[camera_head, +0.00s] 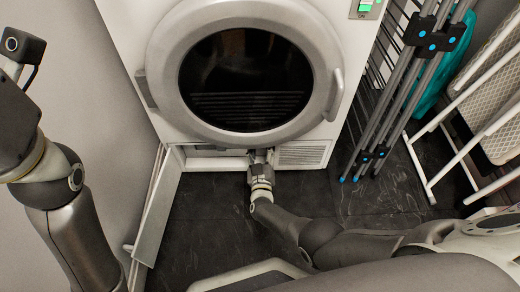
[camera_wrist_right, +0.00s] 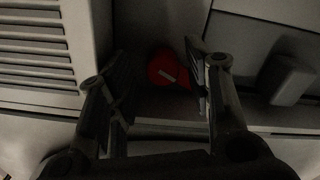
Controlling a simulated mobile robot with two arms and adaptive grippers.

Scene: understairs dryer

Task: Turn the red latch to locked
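The red latch (camera_wrist_right: 168,68) shows in the right wrist view as a red round knob with a pale bar mark, inside a dark recess. It lies between the two fingers of my right gripper (camera_wrist_right: 157,72) as seen from the wrist; I cannot tell whether they touch it. That gripper is open. In the head view my right gripper (camera_head: 260,158) reaches into the low opening under the dryer door, and it hides the latch there. My left arm stands at the left edge; its gripper is not in view.
The white dryer (camera_head: 134,45) has a round dark door (camera_head: 245,80) above the opening. A lower flap (camera_head: 160,205) hangs open at left. A vent grille (camera_head: 302,154) is right of the opening. Folded drying racks (camera_head: 400,95) stand at right on the dark tile floor (camera_head: 205,225).

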